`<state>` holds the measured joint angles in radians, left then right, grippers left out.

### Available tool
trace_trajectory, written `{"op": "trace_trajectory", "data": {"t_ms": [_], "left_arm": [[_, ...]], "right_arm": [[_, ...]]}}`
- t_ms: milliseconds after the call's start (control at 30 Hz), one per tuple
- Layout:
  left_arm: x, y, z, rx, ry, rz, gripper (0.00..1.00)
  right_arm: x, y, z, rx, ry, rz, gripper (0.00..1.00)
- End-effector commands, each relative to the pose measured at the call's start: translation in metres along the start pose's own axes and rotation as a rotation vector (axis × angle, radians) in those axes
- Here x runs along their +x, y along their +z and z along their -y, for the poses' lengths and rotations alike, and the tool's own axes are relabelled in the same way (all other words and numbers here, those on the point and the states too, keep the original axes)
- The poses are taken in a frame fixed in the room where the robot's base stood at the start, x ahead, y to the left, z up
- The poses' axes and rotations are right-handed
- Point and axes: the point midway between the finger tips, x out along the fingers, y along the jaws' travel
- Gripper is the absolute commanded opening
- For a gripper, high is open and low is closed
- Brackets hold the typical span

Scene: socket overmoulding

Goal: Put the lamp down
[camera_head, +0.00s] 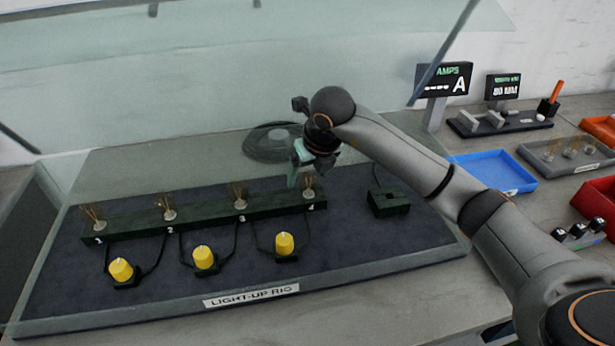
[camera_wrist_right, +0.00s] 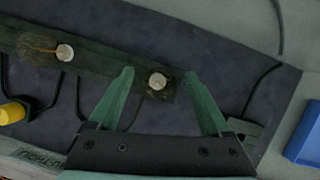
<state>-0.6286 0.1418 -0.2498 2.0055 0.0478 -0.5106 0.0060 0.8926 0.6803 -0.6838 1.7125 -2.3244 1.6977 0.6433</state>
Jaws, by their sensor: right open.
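Several lamps stand along the dark green numbered bar (camera_head: 205,216) of the light-up rig, each with a pale base and thin tan wires. The lamp at position 4 (camera_head: 309,188) is at the bar's right end, and looks upright. My right gripper (camera_head: 299,172) is over that end, pointing down. In the right wrist view its green fingers are open, and the lamp at position 4 (camera_wrist_right: 157,81) shows between the two fingertips, with a gap on each side. The lamp at position 3 (camera_wrist_right: 64,53) stands to the left. My left gripper is not in view.
Yellow knobs (camera_head: 203,257) with cables stand in front of the bar. A small dark block (camera_head: 388,203) is right of it. A slanted glass screen (camera_head: 150,80) is behind and above. Blue (camera_head: 492,171) and red trays, and two displays, are at right. The front mat is clear.

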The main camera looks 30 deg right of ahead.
Motion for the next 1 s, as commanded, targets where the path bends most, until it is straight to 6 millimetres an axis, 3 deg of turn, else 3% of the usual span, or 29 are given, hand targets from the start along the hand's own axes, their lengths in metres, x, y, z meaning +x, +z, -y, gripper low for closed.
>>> {"op": "trace_trajectory", "data": {"t_ms": [100, 333, 1000], "left_arm": [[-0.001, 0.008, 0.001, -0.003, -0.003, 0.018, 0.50], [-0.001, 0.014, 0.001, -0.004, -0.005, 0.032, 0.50], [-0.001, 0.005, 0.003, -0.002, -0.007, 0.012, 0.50]], "right_arm": [[-0.025, 0.001, 0.001, -0.001, -0.001, 0.005, 0.82], [-0.055, 0.000, 0.000, 0.000, 0.001, 0.003, 0.82], [-0.060, 0.000, 0.000, 0.000, 0.001, 0.000, 0.82]]}}
